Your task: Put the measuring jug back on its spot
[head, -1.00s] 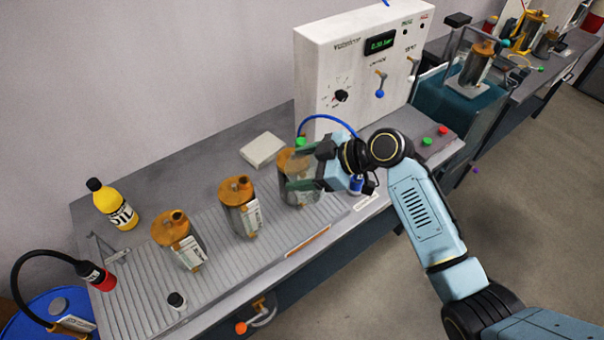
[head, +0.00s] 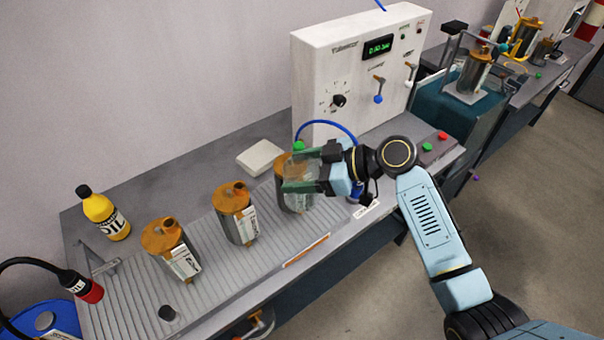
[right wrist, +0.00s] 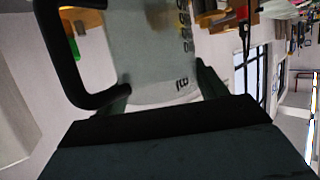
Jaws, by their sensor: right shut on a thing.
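The measuring jug (head: 301,170) is a clear, see-through vessel in front of the rightmost orange-topped canister. In the right wrist view its clear wall (right wrist: 155,60) bears dark printed marks, with a black loop handle at its left. My right gripper (head: 306,172) is shut on the jug and holds it over the right part of the bench. The exact grip point and the jug's base are hard to make out. My left gripper is not in view.
Several orange-topped metal canisters, such as the middle one (head: 235,212), stand on the ribbed bench top (head: 205,262). A white test cabinet (head: 350,70) stands behind. A white label (head: 366,209) lies at the front edge. A yellow oil bottle (head: 106,214) and a small white block (head: 260,158) stand at the back.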

